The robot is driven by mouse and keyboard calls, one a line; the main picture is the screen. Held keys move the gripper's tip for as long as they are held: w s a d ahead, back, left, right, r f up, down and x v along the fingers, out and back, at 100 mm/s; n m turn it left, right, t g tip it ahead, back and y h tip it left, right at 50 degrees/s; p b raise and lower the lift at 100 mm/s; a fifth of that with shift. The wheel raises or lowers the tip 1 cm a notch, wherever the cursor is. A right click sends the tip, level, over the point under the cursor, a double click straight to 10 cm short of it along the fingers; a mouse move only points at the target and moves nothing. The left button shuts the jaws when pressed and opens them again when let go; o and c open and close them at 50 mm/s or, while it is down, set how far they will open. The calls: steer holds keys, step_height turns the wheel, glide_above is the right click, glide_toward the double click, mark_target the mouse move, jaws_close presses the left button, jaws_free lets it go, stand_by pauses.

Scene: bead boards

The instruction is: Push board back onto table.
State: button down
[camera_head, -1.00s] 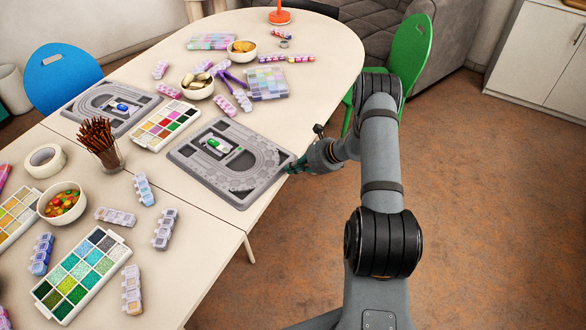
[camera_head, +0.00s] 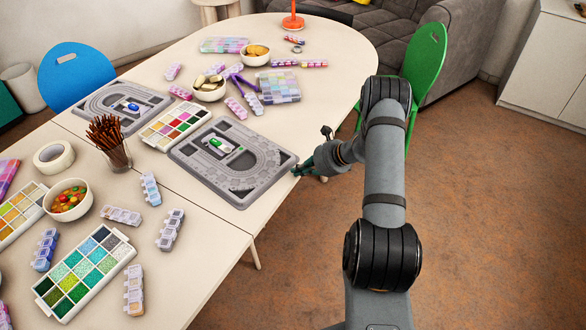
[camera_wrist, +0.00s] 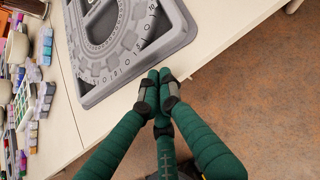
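The grey bead board (camera_head: 245,190) lies flat on the table (camera_head: 225,255) near its right edge, with a green-and-white capsule-shaped piece (camera_head: 218,146) on it. In the wrist view the board (camera_wrist: 105,75) shows a strip of bare tabletop between its near side and the table edge. My gripper (camera_head: 298,171) is by the board's right corner in the head view. In the wrist view its green fingers (camera_wrist: 159,74) are together, with nothing seen between them. The fingertips lie over the bare strip, just short of the board's side; contact is not seen.
A bead palette (camera_head: 176,122) stands close to the board's far left side, with a second bead board (camera_head: 122,108) beyond it. A cup of brown sticks (camera_head: 117,158) and several pill-box-like cases are to the left. A green chair (camera_head: 423,65) stands beyond my arm.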

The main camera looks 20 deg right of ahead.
steer(key=v, duration=1.1)
steer(key=shift+s+d+f+b, duration=0.3)
steer(key=shift+f+b, duration=0.05)
steer(key=shift+f, duration=0.05)
steer(key=x, duration=0.4)
steer(key=w+r+p+x, duration=0.1)
steer(key=x, duration=0.3)
steer(key=a+p+x, duration=0.1)
steer(key=x, duration=0.3)
steer(key=shift+w+a+r, duration=0.2)
steer(key=shift+w+r, duration=0.05)
steer(key=shift+s+d, duration=0.15)
steer(key=shift+d, duration=0.05)
steer(key=shift+a+f, duration=0.1)
steer(key=shift+a, duration=0.05)
